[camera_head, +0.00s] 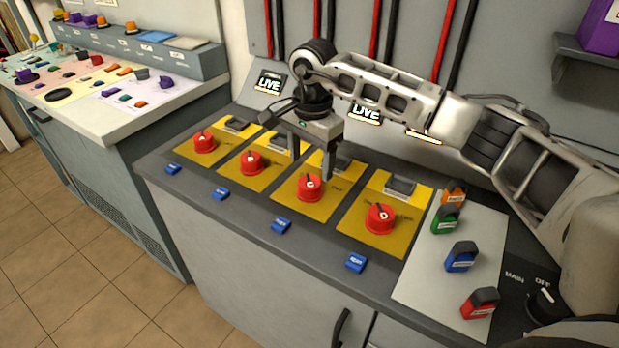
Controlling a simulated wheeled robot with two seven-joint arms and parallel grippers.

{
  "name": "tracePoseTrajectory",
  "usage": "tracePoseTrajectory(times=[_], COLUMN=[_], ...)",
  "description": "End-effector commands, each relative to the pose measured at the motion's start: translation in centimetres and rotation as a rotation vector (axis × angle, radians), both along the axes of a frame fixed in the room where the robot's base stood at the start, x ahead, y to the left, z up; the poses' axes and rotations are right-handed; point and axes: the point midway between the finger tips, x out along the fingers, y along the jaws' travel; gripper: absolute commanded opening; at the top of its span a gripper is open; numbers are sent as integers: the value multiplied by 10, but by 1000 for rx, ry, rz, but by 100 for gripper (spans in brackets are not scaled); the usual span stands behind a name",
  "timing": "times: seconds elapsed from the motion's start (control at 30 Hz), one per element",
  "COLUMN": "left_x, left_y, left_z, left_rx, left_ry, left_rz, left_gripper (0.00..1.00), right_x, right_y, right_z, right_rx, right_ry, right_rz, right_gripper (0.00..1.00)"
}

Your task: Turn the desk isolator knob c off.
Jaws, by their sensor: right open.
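Four red isolator knobs on yellow plates stand in a row on the dark desk panel: the first (204,142), the second (251,163), the third (309,188) and the fourth (380,218). Their letters are too small to read, so I cannot tell from a label which is c. Each has a dark pointer mark on top. My right gripper (312,167) is open and empty, pointing down, with its fingertips just above and behind the third knob. It seems apart from the knob. My left gripper is not in view.
Small blue tags (281,226) line the panel's front edge. A pale board (421,270) with orange, green, blue and red lock-like pieces lies at right, beside a black main knob (546,304). A cluttered white counter (120,115) is at left.

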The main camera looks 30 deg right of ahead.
Motion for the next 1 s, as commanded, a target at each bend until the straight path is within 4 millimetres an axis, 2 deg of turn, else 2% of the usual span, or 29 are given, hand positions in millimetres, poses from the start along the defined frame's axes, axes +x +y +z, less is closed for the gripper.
tracePoseTrajectory(times=[0.1, 0.3, 0.5, 0.73, 0.77, 0.9, 0.93, 1.0], left_x=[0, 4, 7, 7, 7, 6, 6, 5], left_y=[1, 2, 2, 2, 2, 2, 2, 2], left_z=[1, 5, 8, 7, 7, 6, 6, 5], left_rx=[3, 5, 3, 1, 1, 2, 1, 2], left_ry=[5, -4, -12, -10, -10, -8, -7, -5], left_rz=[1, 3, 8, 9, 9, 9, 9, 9], left_gripper=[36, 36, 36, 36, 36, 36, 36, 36], right_x=[0, 1, 2, 2, 2, 2, 2, 2], right_y=[1, 1, 1, 1, 1, 1, 1, 1], right_z=[-24, -53, -64, -64, -64, -64, -64, -64], right_rx=[1, 3, 1, 1, 1, 1, 1, 1], right_ry=[4, 2, -1, -1, -1, -1, -1, -1], right_rz=[0, 0, 1, 1, 1, 1, 1, 1], right_gripper=[68, 68, 68, 68, 65, 26, 23, 23])
